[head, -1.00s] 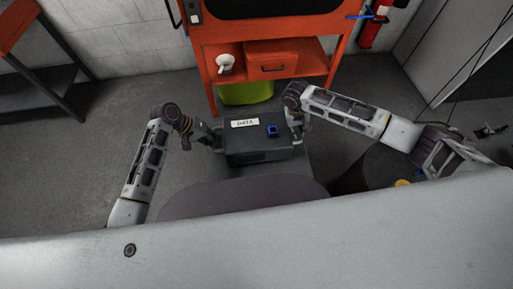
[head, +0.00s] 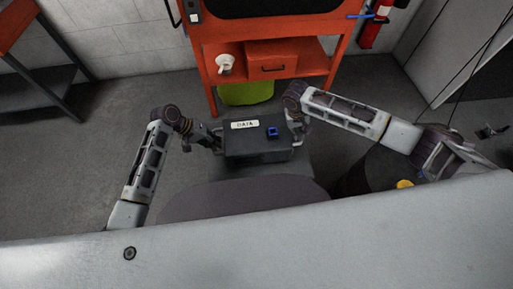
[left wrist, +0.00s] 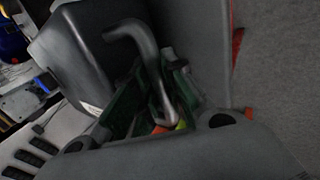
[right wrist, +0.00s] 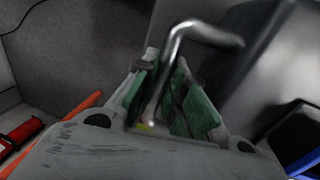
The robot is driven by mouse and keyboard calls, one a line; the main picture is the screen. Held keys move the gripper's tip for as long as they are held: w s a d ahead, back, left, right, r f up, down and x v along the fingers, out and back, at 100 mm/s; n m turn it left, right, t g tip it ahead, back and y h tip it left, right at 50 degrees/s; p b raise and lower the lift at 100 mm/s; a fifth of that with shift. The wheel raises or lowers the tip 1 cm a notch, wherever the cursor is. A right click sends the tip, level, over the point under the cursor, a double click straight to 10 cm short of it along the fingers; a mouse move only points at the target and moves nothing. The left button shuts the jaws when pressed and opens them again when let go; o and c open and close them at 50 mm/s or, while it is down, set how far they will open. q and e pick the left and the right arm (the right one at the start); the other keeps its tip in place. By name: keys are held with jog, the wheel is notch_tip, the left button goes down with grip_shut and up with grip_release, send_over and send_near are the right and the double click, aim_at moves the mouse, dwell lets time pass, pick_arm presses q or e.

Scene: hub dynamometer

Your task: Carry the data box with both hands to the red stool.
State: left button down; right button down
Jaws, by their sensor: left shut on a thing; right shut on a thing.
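The data box (head: 255,147) is dark grey with a white "DATA" label (head: 244,125) and a blue piece (head: 272,132) on top. It is in front of me, between my two grippers. My left gripper (head: 217,141) is shut on the handle at its left end; the bent metal handle (left wrist: 147,48) shows between the fingers in the left wrist view. My right gripper (head: 297,134) is shut on the right-end handle (right wrist: 173,55). The box looks roughly level; its underside is hidden. I cannot make out a red stool in the head view.
An orange-red cart (head: 213,80) stands behind the box, with a white mug (head: 225,63) and a red toolbox (head: 271,58) on its shelf. A lime bin (head: 246,93) is under it. A fire extinguisher (head: 374,27) is at back right.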

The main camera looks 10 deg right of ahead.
pick_arm(q)
jog(key=shift+f+b, duration=0.55)
jog(key=shift+b, duration=0.05)
pick_arm(e)
jog(key=shift+w+f, duration=0.1)
jog(key=shift+f, duration=0.45)
pick_arm(q)
jog(key=c, duration=1.8)
grip_release()
jog(key=shift+f, duration=0.1)
pick_arm(e)
jog(key=c, duration=1.8)
grip_release()
pick_arm(q)
jog(key=o, duration=0.3)
pick_arm(e)
jog(key=o, duration=0.3)
pick_arm(q)
jog(key=shift+r, duration=0.25)
pick_arm(e)
jog(key=shift+a+r, duration=0.1)
jog(key=shift+r, duration=0.05)
